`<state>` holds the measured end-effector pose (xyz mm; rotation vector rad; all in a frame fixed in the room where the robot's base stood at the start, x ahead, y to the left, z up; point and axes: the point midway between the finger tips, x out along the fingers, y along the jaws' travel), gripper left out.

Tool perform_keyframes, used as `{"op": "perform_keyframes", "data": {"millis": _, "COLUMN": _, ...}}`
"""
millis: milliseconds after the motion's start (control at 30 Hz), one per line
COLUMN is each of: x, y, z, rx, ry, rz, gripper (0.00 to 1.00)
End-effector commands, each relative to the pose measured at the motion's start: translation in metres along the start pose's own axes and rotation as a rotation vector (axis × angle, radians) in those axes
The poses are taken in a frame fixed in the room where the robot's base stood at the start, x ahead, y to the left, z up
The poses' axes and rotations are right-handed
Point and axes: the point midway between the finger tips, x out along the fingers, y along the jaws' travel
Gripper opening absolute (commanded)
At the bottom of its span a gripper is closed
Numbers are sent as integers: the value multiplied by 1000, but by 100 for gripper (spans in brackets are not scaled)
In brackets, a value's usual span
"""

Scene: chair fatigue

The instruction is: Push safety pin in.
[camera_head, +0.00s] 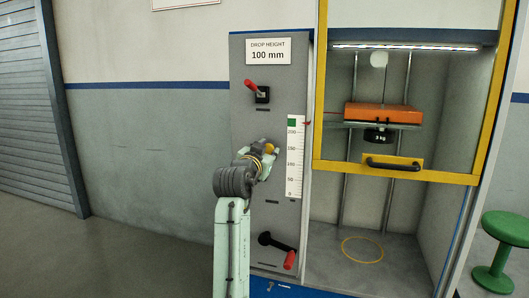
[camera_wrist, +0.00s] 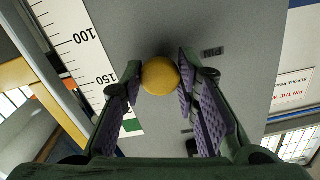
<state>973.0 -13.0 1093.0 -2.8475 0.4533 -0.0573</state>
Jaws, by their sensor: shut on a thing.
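The safety pin shows as a yellow round knob (camera_wrist: 160,76) between the fingers in the wrist view. It also shows in the head view as a small yellow spot (camera_head: 269,148) on the grey panel, mostly covered by my gripper. My gripper (camera_wrist: 160,85) is shut on the knob, with one purple-padded finger on each side. In the head view my gripper (camera_head: 266,153) is at the panel, left of the height scale. The pin's shaft and its hole are hidden, so I cannot tell how deep it sits.
The grey panel (camera_head: 256,205) carries a red-handled lever (camera_head: 254,88) above and a red-gripped crank (camera_head: 285,251) below. Right of it, a yellow-framed guard with a black handle (camera_head: 392,164) fronts an orange carriage (camera_head: 384,113). A green stool (camera_head: 503,235) stands far right. The floor at left is clear.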

Motion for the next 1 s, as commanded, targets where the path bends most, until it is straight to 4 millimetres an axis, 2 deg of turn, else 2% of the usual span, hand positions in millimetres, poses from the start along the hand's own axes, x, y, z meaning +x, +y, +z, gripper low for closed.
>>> {"op": "perform_keyframes", "data": {"millis": 233, "x": 2, "y": 0, "z": -1, "rx": 2, "ry": 3, "rz": -3, "gripper": 0}}
{"op": "perform_keyframes", "data": {"millis": 267, "x": 2, "y": 0, "z": -1, "rx": 2, "ry": 3, "rz": -3, "gripper": 29}}
{"op": "perform_keyframes", "data": {"millis": 533, "x": 2, "y": 0, "z": 0, "rx": 1, "ry": 2, "rz": -2, "gripper": 47}}
{"op": "perform_keyframes", "data": {"millis": 867, "x": 0, "y": 0, "z": 0, "rx": 1, "ry": 1, "rz": -2, "gripper": 49}}
{"op": "perform_keyframes", "data": {"millis": 1000, "x": -12, "y": -1, "z": 0, "rx": 2, "ry": 2, "rz": -4, "gripper": 49}}
